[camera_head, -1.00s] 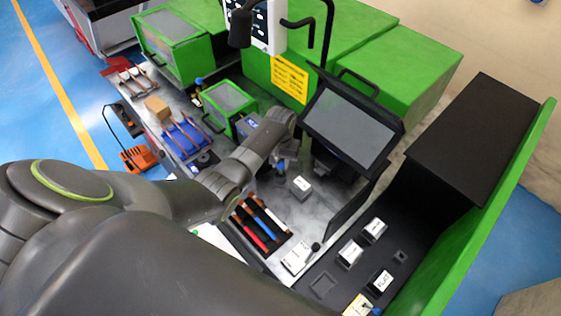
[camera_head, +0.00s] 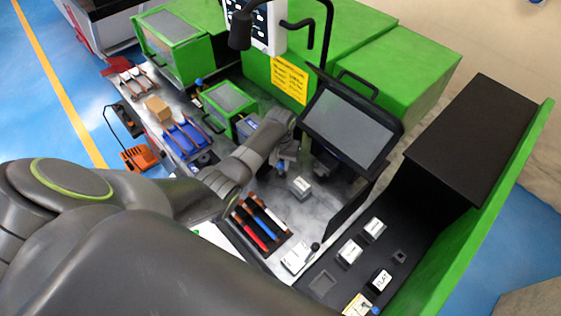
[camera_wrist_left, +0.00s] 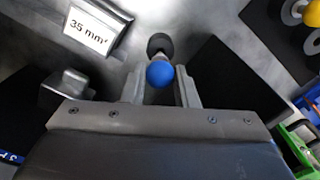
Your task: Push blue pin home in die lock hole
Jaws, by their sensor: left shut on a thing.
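My left gripper (camera_head: 284,163) is shut on the blue pin. In the left wrist view the pin's round blue head (camera_wrist_left: 160,74) shows between the two fingertips (camera_wrist_left: 160,90). A dark round part shows just beyond the head; the pin's shaft and the die lock hole are hidden, so I cannot tell how deep the pin sits. A grey die block labelled 35 mm² (camera_wrist_left: 95,27) stands up and left of the pin in the wrist view, and a grey block (camera_head: 301,187) stands right of the gripper in the head view. My right gripper is not in view.
A black monitor (camera_head: 350,123) stands close right of the gripper. A tray with red, blue and black handled tools (camera_head: 262,222) lies nearer. Several labelled blocks (camera_head: 349,252) sit on the black shelf at right. A small green cabinet (camera_head: 229,98) stands behind left.

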